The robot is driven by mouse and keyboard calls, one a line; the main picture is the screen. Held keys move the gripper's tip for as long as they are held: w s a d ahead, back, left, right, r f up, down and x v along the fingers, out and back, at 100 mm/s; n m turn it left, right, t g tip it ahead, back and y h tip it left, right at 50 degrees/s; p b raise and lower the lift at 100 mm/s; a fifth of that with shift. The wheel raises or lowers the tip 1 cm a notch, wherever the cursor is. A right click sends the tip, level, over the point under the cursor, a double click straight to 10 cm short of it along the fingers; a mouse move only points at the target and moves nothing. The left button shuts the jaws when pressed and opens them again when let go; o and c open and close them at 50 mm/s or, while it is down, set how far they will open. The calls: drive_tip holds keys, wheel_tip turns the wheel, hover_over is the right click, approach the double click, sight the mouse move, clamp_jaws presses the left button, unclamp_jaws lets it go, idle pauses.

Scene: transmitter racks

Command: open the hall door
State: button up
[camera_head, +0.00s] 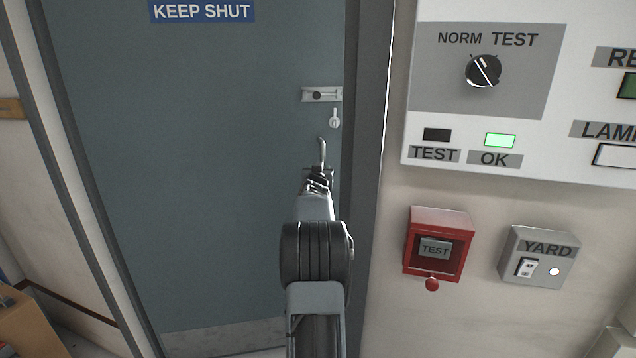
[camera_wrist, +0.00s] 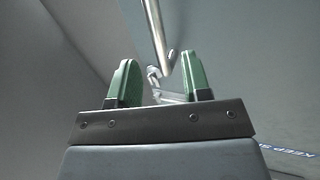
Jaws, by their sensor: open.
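The hall door (camera_head: 190,170) is blue-grey, appears shut in its frame, and bears a "KEEP SHUT" sign (camera_head: 202,11). Near its right edge are a small slide latch (camera_head: 321,95), a keyhole cover (camera_head: 335,119) and a metal handle (camera_head: 323,152). My gripper (camera_head: 318,178) is at the handle in the head view, and my arm hides the handle's lower part. In the wrist view, my gripper (camera_wrist: 160,82) has its green-padded fingers apart. The handle (camera_wrist: 156,32) shows as a metal bar just beyond and between the fingertips. I cannot tell whether they touch it.
Right of the door frame (camera_head: 370,160) is a wall with a white panel carrying a NORM/TEST knob (camera_head: 483,70). Below it are a red TEST box (camera_head: 438,245) and a grey YARD switch box (camera_head: 539,256). A brown box (camera_head: 30,325) is at the lower left.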

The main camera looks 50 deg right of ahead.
drive_tip(key=shift+b+v, duration=0.3)
drive_tip(key=shift+v, duration=1.75)
